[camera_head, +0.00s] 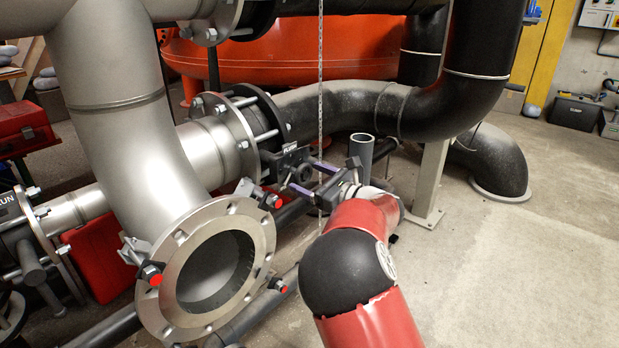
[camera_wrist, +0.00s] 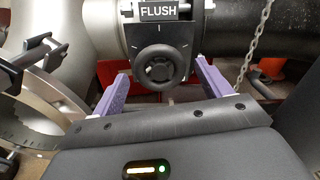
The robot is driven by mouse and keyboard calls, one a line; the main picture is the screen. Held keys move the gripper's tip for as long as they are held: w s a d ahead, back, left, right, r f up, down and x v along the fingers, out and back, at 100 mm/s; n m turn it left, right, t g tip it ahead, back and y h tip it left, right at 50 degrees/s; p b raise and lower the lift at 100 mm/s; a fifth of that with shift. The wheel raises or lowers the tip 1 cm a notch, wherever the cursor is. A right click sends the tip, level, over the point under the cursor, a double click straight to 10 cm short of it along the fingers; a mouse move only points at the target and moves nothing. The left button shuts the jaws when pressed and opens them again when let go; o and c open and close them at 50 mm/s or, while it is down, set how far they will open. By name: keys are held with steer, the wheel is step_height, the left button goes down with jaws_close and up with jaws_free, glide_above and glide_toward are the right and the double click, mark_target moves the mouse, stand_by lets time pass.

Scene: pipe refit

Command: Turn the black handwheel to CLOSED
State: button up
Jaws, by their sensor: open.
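The black handwheel (camera_wrist: 159,66) shows in the middle of the wrist view, face on, with a round rim and hub. It sits on a dark plate with white tick marks, below a label reading FLUSH (camera_wrist: 159,11). No CLOSED mark is legible. My gripper (camera_wrist: 161,72) is open, with one purple finger on each side of the wheel and gaps visible beside the rim. Whether the fingertips reach the wheel's depth is unclear. In the head view the handwheel (camera_head: 299,175) is small and dark, and my gripper (camera_head: 309,179) is in front of it.
A large open pipe flange (camera_head: 262,232) with red-tipped clamps stands left of my arm. A chain (camera_head: 320,70) hangs close behind my gripper. A grey support post (camera_head: 432,180) stands to the right. The concrete floor at right is clear.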

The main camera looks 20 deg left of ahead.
steer(key=shift+w+a, duration=0.15)
steer(key=shift+a, duration=0.2)
steer(key=c, duration=1)
